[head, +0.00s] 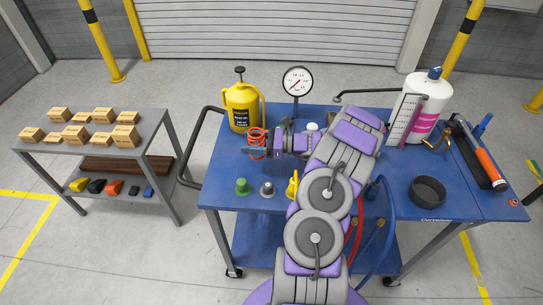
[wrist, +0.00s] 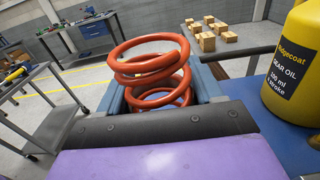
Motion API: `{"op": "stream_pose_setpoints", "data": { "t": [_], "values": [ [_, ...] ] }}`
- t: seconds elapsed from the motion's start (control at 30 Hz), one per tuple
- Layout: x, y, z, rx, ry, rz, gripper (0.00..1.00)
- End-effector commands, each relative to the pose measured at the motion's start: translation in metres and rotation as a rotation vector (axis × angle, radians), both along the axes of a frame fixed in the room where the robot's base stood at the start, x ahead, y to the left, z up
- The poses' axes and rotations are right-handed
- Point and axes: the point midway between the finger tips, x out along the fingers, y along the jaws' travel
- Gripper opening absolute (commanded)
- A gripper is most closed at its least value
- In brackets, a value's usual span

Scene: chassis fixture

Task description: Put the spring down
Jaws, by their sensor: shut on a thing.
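The spring is an orange-red coil (head: 257,137), seen in the head view at the left end of my arm, over the left part of the blue cart top (head: 225,165). In the wrist view the spring (wrist: 155,70) stands up just beyond the dark edge of my gripper, its coils slightly tilted. My gripper (head: 258,147) is shut on the spring. The lower coils are partly hidden by the gripper in the wrist view. I cannot tell whether the spring touches the cart top.
A yellow gear oil container (head: 240,108) stands close behind the spring. A green knob-like part (head: 242,187) and a grey one (head: 267,189) sit in front. A pressure gauge (head: 297,82) stands at the back. A grey shelf (head: 95,140) with several small boxes is at the left.

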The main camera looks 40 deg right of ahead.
Motion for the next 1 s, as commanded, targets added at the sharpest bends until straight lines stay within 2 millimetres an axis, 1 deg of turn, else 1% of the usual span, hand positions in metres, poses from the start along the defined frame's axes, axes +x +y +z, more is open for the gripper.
{"op": "stream_pose_setpoints", "data": {
  "t": [0.1, 0.23, 0.3, 0.47, 0.63, 0.7, 1.0],
  "values": [
    [-0.001, -0.001, -0.022, 0.004, 0.002, -0.001, 0.17],
    [0.0, -0.003, -0.046, 0.004, 0.001, 0.0, 0.17],
    [0.0, -0.004, -0.054, 0.003, 0.0, -0.001, 0.17],
    [-0.001, -0.004, -0.066, 0.005, 0.0, -0.002, 0.17],
    [0.0, -0.002, -0.088, 0.001, 0.0, -0.001, 0.17],
    [0.0, -0.001, -0.092, 0.001, -0.001, -0.001, 0.17],
    [0.0, -0.002, -0.093, 0.001, -0.002, -0.001, 0.17]
  ]
}}
